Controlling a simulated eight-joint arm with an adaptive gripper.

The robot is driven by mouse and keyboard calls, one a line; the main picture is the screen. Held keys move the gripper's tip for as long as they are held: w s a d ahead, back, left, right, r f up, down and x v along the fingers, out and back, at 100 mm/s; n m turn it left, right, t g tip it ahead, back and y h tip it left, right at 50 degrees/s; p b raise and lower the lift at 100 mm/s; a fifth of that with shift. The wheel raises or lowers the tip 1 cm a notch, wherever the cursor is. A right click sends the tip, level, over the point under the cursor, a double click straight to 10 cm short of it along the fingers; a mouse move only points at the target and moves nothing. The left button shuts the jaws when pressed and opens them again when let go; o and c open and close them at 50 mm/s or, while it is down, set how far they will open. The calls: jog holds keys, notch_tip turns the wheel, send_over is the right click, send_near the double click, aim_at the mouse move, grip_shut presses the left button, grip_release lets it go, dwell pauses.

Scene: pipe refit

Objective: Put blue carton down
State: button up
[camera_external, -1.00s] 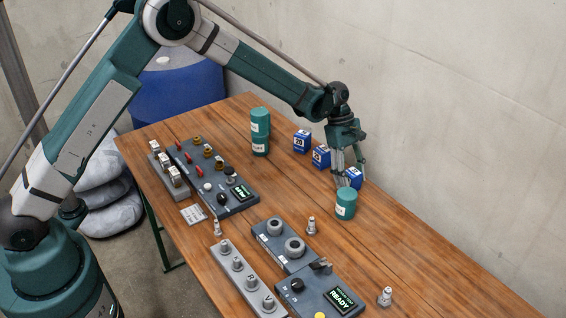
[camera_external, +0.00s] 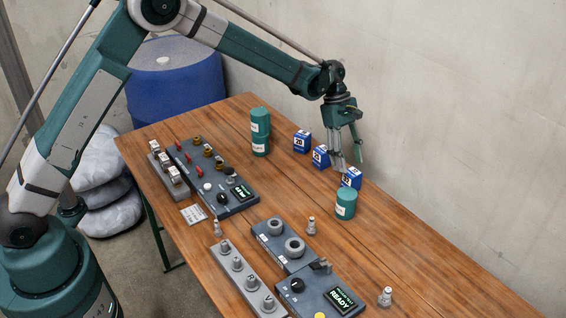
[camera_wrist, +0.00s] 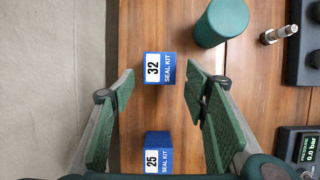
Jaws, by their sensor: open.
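The blue carton marked 32 (camera_external: 352,180) stands on the wooden table, just behind a short green can (camera_external: 346,205). It also shows in the wrist view (camera_wrist: 166,67), between and beyond the fingertips. My gripper (camera_external: 351,167) is open and empty above it, with the fingers apart from the carton. In the wrist view the green finger pads (camera_wrist: 159,78) are spread wide. A second blue carton marked 25 (camera_external: 320,156) stands to the left, partly in view at the bottom of the wrist view (camera_wrist: 158,140). A third blue carton (camera_external: 302,141) stands farther back.
Two stacked green cans (camera_external: 260,132) stand left of the cartons. A panel with red levers (camera_external: 212,180) and a READY panel (camera_external: 320,295) occupy the table's left and front. A metal fitting (camera_external: 385,297) stands near the front right. The wall runs close behind the cartons.

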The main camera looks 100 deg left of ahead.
jog(key=shift+v, duration=2.65)
jog(key=d+r+m+y, duration=0.1)
jog(key=d+r+m, duration=0.2)
jog(key=d+r, duration=0.5)
jog(key=d+r+m, duration=0.3)
jog(key=d+r, duration=0.3)
jog(key=d, duration=0.5)
jog(key=s+d+r+m+y, duration=0.1)
jog(key=s+d+r+m, duration=0.25)
jog(key=d, duration=0.55)
jog(key=s+d+r+m, duration=0.2)
jog(key=d+r, duration=0.3)
jog(key=d, duration=0.4)
jog(key=s+d+r+m+t+y, duration=0.1)
jog(key=s+d+r+m+t, duration=0.15)
jog(key=s+d+m, duration=0.8)
jog(key=s+d+f+m, duration=0.2)
jog(key=s+d, duration=0.6)
jog(key=s+d+f+m+t, duration=0.1)
jog(key=s+d+f+m, duration=0.1)
jog(key=s+d, duration=0.5)
jog(key=shift+s+d+m, duration=0.4)
jog(key=shift+s+m, duration=0.1)
jog(key=shift+s, duration=0.4)
